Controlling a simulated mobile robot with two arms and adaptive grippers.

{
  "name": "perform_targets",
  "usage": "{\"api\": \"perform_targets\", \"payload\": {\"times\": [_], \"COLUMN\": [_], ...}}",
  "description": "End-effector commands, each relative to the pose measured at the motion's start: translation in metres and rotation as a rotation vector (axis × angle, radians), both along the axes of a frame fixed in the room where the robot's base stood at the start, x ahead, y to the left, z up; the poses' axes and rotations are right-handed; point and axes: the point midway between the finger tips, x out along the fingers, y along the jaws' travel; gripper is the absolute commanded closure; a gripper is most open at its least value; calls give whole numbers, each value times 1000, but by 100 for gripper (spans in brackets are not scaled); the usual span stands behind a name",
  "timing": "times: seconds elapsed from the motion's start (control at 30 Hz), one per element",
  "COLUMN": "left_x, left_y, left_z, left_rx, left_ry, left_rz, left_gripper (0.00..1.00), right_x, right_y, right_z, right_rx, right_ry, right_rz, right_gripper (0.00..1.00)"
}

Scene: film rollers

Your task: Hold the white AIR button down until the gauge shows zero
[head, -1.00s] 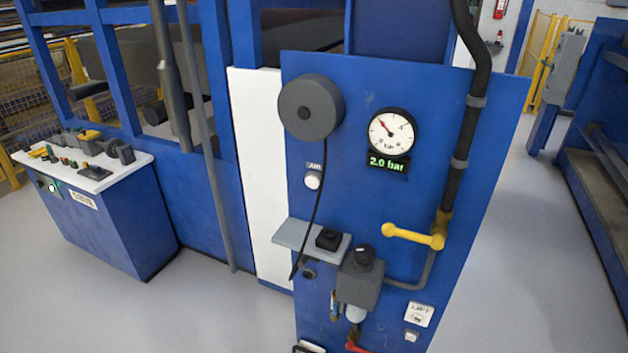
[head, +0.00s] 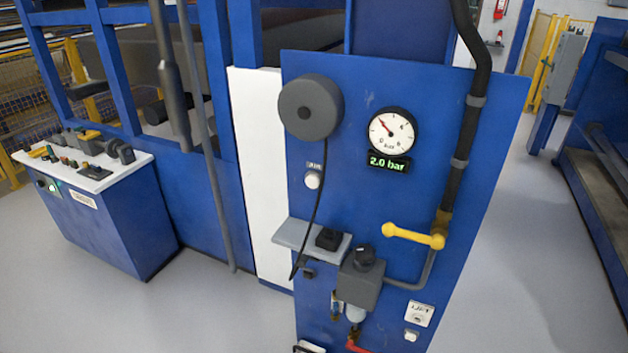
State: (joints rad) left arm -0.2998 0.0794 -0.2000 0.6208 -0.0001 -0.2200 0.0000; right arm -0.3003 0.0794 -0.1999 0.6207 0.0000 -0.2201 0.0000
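The white AIR button (head: 312,180) sits on the blue panel (head: 390,220), under a small AIR label (head: 314,166) and below a round grey reel (head: 310,108). A black cable from the reel hangs just right of the button. The round gauge (head: 391,133) is on the upper right of the panel, its red needle pointing up and left. The green display (head: 388,163) under it reads 2.0 bar. Neither of my grippers is in the head view, and nothing touches the button.
A yellow lever handle (head: 413,236) sticks out at the panel's right, by a thick black hose (head: 468,130). A grey shelf (head: 297,239) and a grey regulator (head: 360,283) project below the button. A control desk (head: 95,205) stands at left. The floor (head: 480,260) at right is clear.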

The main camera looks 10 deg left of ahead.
Motion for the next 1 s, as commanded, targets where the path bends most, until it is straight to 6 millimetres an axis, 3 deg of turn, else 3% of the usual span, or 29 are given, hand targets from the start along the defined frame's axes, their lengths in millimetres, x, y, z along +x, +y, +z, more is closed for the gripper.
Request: {"api": "perform_targets", "payload": {"times": [0.47,0.67,1.0], "left_x": [0,-1,-1], "left_y": [0,0,0], "left_z": [0,0,0], "left_rx": [0,0,0], "left_ry": [1,1,1], "left_rz": [0,0,0], "left_gripper": [60,98,100], "right_x": [0,0,0], "right_y": [0,0,0], "right_z": [0,0,0], "right_rx": [0,0,0], "right_ry": [0,0,1], "right_rz": [0,0,0], "right_gripper": [100,100,100]}}
